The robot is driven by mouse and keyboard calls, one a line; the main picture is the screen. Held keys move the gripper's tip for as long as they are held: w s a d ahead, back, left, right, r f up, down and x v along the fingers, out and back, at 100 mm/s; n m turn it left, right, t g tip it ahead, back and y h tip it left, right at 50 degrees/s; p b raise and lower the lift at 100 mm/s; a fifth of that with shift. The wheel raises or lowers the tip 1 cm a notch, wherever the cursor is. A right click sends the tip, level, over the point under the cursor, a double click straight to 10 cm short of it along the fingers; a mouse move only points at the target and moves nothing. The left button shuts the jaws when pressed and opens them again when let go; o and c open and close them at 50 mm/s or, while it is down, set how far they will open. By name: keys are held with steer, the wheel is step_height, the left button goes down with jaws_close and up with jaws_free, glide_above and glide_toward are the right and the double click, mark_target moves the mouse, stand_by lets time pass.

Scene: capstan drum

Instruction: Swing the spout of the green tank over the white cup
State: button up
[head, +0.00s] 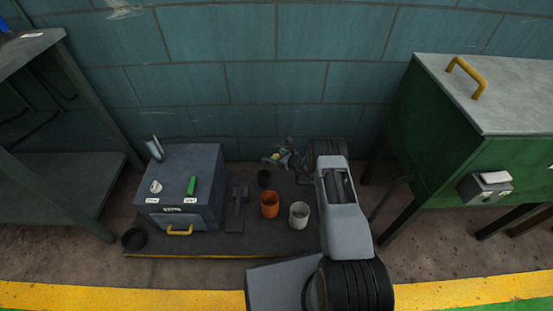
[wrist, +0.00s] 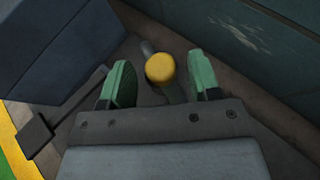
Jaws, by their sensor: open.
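The white cup (head: 299,216) stands upright on the dark mat, left of my arm in the head view. My gripper (head: 281,157) is behind the cups, near the wall. In the wrist view its green fingers (wrist: 160,84) are open, on either side of a round yellow knob (wrist: 160,68). The gap to each finger shows, so the knob is not clamped. A grey bar or pipe (wrist: 148,48) runs under the knob; I cannot tell whether it is the spout. I cannot make out a green tank for certain; my arm hides part of the area behind the white cup.
A green cabinet (head: 450,150) stands at right, a shelf (head: 60,185) at left.

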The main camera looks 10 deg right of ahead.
steer(key=shift+x, duration=0.85)
steer(key=shift+c, duration=0.2)
jaws_close()
